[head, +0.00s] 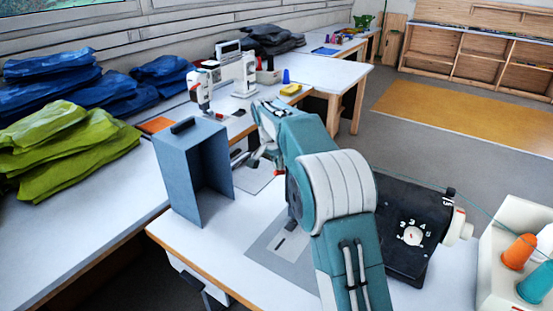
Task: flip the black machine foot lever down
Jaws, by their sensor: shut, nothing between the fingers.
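The black sewing machine (410,210) stands on the white table at right of centre, with a white numbered dial and a light handwheel on its right end. My teal and white arm covers its left part. The foot lever is hidden behind my arm, so I cannot tell whether it is up or down. My gripper (247,160) is shut and empty, left of the machine and just right of the blue-grey open box. Its fingertips are small and partly lost against the background.
The blue-grey box (185,175) stands at the table's left edge. A thread stand (500,240) with orange and teal spools is at far right. A grey plate (265,250) lies in front of the machine. Green fabric (70,150) and blue fabric (50,80) are stacked at left.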

